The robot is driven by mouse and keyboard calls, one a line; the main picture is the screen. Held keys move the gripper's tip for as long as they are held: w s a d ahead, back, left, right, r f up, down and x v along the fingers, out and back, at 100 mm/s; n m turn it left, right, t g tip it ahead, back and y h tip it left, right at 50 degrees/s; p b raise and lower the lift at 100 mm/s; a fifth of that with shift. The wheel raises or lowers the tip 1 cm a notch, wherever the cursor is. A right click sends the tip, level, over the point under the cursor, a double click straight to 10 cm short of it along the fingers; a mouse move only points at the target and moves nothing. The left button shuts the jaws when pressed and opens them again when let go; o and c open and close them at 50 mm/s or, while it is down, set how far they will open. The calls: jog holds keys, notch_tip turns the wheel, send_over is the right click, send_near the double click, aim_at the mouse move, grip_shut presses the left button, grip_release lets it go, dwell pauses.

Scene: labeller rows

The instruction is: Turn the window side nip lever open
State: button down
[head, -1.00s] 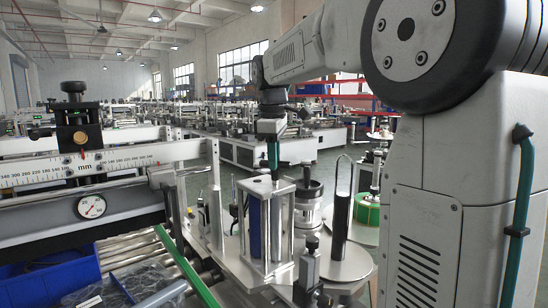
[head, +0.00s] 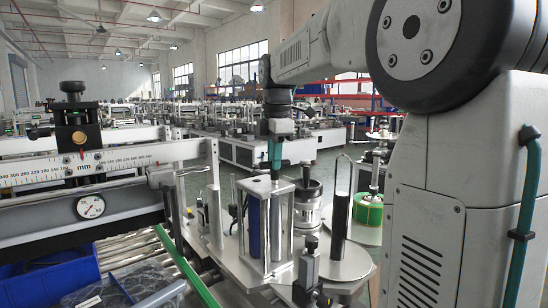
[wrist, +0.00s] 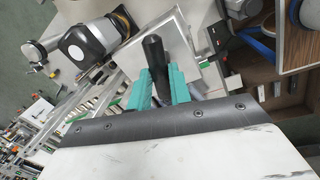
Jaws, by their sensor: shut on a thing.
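The nip lever shows in the wrist view as a black rounded handle (wrist: 153,50) standing between the two teal fingers. My gripper (wrist: 160,80) is shut on this handle, with its tip reaching past the fingers. In the head view my gripper (head: 275,158) points down at the top plate of the nip roller stand (head: 262,186). The lever is small there and mostly hidden by the fingers. A blue roller (head: 254,228) stands upright between metal posts under the plate.
A ruler beam with a dial gauge (head: 90,207) is at left. A blue bin (head: 55,275) is at front left. A green reel (head: 369,211) stands behind right.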

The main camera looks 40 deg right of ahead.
dwell(0.4)
jog(key=c, duration=1.3)
grip_release()
notch_tip(320, 180, up, 8)
jog(key=s, duration=0.1)
jog(key=shift+a+f, duration=0.15)
jog(key=s+a+f+m, duration=0.7)
jog(key=s+a+f, duration=0.1)
jog(key=s+f, duration=0.4)
jog(key=s+a+f+m, duration=0.7)
jog(key=s+f, duration=0.4)
jog(key=s, duration=0.3)
jog(key=shift+s+a+f+m, duration=0.3)
jog(key=shift+s+a+f, duration=0.05)
jog(key=shift+a, duration=0.25)
